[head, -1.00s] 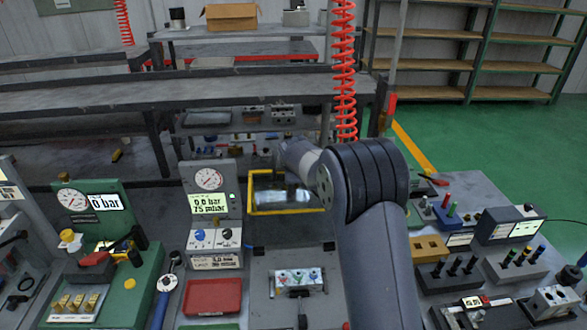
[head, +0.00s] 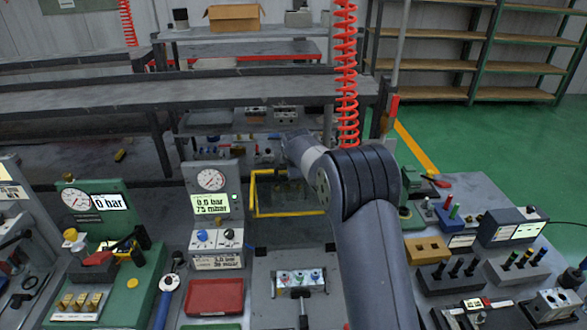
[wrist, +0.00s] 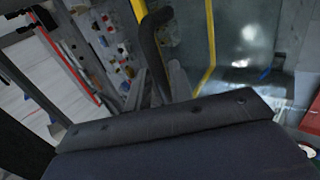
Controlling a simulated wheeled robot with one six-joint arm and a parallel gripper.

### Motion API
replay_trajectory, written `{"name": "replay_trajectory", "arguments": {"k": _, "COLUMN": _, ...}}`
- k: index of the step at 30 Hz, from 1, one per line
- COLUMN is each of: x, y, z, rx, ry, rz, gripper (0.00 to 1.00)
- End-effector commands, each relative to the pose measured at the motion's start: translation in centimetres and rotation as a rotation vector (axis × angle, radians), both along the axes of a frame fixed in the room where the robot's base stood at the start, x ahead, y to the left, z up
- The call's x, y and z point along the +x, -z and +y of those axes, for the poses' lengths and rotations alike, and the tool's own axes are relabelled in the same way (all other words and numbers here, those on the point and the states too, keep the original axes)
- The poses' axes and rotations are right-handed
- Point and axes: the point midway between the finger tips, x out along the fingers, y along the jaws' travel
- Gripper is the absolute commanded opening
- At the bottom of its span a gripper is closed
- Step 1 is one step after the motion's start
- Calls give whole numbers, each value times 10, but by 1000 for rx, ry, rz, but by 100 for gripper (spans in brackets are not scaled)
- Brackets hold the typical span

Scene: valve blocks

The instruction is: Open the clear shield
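The clear shield (head: 254,196) has a yellow frame and stands behind the central fixture in the head view. Its pane looks see-through, and its lower yellow bar stands up off the bench. In the wrist view the shield (wrist: 211,45) is close, with yellow bars on both sides of a glossy clear pane. My gripper (head: 283,172) is at the shield's upper edge, mostly hidden by my arm. In the wrist view a dark curved bar (wrist: 154,42) lies beside the yellow frame; I cannot tell whether it is a handle or a finger.
A red tray (head: 214,297) lies at front left. Blocks with pegs (head: 452,270) fill the right bench. A red coiled hose (head: 347,90) hangs behind my arm.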

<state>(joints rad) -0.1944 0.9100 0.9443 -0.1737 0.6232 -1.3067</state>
Motion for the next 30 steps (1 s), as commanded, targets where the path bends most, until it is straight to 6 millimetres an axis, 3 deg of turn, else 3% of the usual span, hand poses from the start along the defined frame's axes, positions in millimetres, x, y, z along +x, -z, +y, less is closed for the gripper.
{"name": "replay_trajectory", "arguments": {"k": 3, "x": 0, "y": 1, "z": 0, "rx": 0, "ry": 0, "rz": 2, "gripper": 29}}
{"name": "replay_trajectory", "arguments": {"k": 14, "x": -4, "y": -2, "z": 1, "rx": 1, "ry": -1, "rz": 4, "gripper": 29}}
{"name": "replay_trajectory", "arguments": {"k": 30, "x": -56, "y": -66, "z": -2, "rx": 1, "ry": 1, "rz": 0, "gripper": 29}}
